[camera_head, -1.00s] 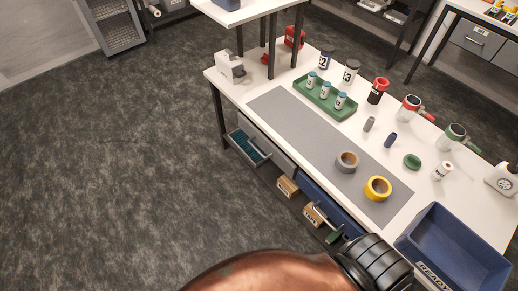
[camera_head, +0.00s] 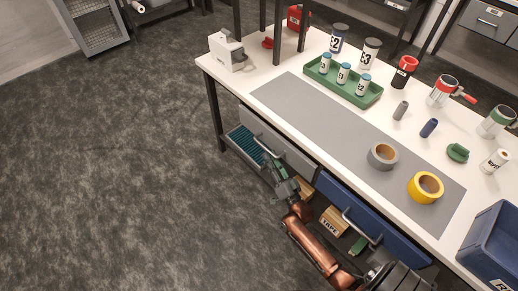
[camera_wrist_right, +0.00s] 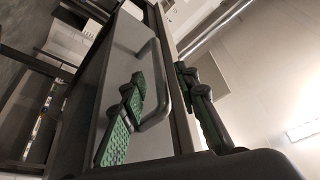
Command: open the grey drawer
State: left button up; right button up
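The grey drawer (camera_head: 284,142) is under the bench top, left of the blue drawer, and its front looks closed. My right gripper (camera_head: 275,168) has come up to that drawer front, with its green-padded fingers by the bar handle. In the right wrist view, the grey drawer front (camera_wrist_right: 122,52) carries a U-shaped handle (camera_wrist_right: 162,88). The fingers of my right gripper (camera_wrist_right: 164,95) are apart, one on each side of the handle bar in the picture; I cannot tell whether either touches it. My left gripper is not in view.
The blue drawer (camera_head: 340,204) with its own handle is right of the grey one. Boxes (camera_head: 334,221) sit on the shelf below. Tape rolls (camera_head: 425,187), a green tray (camera_head: 318,76) and a blue bin (camera_head: 490,250) stand on the bench. Floor at left is clear.

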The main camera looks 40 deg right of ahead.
aim_at(265, 147)
jog(key=b+x, duration=0.1)
jog(key=x, duration=0.3)
jog(key=shift+f, duration=0.15)
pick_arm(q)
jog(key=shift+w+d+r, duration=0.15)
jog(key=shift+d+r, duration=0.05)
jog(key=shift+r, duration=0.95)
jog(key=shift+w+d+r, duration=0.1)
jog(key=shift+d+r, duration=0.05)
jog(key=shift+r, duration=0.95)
pick_arm(e)
jog(key=shift+w+r, duration=0.25)
jog(key=shift+w, duration=0.35)
jog(key=shift+c, duration=0.6)
grip_shut()
